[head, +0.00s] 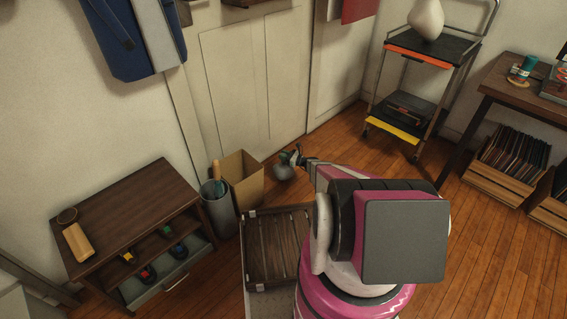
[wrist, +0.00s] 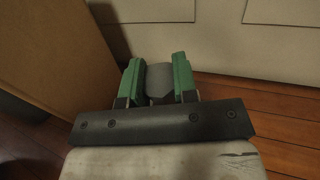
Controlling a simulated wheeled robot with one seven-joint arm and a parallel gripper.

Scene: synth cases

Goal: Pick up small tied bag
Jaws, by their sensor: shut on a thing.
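The small tied bag (wrist: 160,76) shows as a grey, rounded piece between the green finger pads of my gripper (wrist: 158,84) in the wrist view. The gripper is shut on it. In the head view, the bag (head: 283,173) is a small grey lump hanging at my gripper (head: 291,157), beside the open cardboard box and in front of the pale door. The bag looks clear of the floor. Most of its body is hidden in the wrist view, and its tie cannot be made out.
The cardboard box (head: 243,176) and a grey bin (head: 217,206) stand left of the gripper. A slatted wooden crate (head: 272,246) lies nearer. A low cabinet (head: 125,213) stands at left, a wheeled cart (head: 432,48) at back right. Wooden floor (head: 350,150) is open between box and cart.

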